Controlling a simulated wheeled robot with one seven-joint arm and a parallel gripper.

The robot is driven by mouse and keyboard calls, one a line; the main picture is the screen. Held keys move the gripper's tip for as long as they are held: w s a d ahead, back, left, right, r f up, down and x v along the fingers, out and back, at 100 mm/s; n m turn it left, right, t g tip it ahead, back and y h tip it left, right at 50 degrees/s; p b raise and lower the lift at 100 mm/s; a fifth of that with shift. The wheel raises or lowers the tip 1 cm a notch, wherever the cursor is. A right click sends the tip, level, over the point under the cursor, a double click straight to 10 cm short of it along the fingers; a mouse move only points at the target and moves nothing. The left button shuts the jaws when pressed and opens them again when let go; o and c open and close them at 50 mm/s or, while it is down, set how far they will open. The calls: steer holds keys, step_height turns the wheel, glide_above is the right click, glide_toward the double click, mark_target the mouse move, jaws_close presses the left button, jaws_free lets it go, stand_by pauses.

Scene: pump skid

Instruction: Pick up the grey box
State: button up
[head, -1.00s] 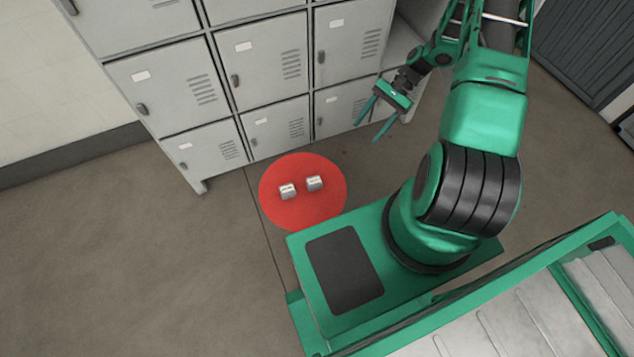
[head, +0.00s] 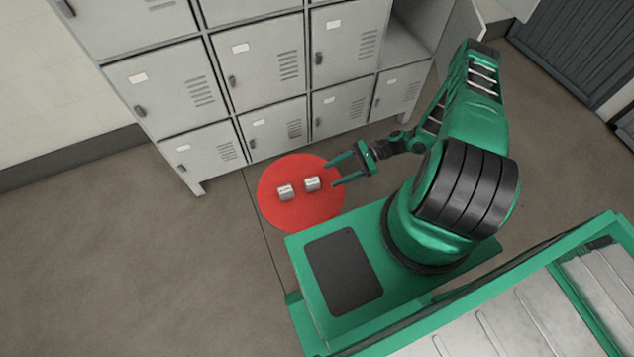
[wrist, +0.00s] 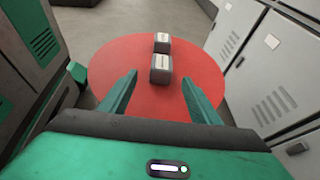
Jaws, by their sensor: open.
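Two small grey boxes with pale label faces sit on a round red surface (head: 300,218). In the head view the left box (head: 285,192) and the right box (head: 312,183) stand a little apart. My gripper (head: 335,172) is open and empty, its fingertips pointing left just right of the right box. In the wrist view the nearer box (wrist: 161,69) lies ahead of and between the open fingers, not touching them. The farther box (wrist: 162,42) is behind it and partly hidden by it.
Grey lockers (head: 268,75) stand behind the red surface, close to its far side. An open locker door (head: 462,38) shows near my arm. The floor (head: 130,260) to the left is clear.

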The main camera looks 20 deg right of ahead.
mark_target(312, 183)
steer(key=x, duration=0.4)
steer(key=shift+a+f, duration=0.15)
steer(key=shift+a, duration=0.15)
steer(key=shift+w+f+x, duration=0.1)
steer(key=shift+x, duration=1.3)
steer(key=shift+w+f+x, duration=0.1)
steer(key=shift+f+x, duration=0.05)
steer(key=shift+x, duration=1.2)
steer(key=shift+d, duration=0.15)
steer(key=c, duration=1.2)
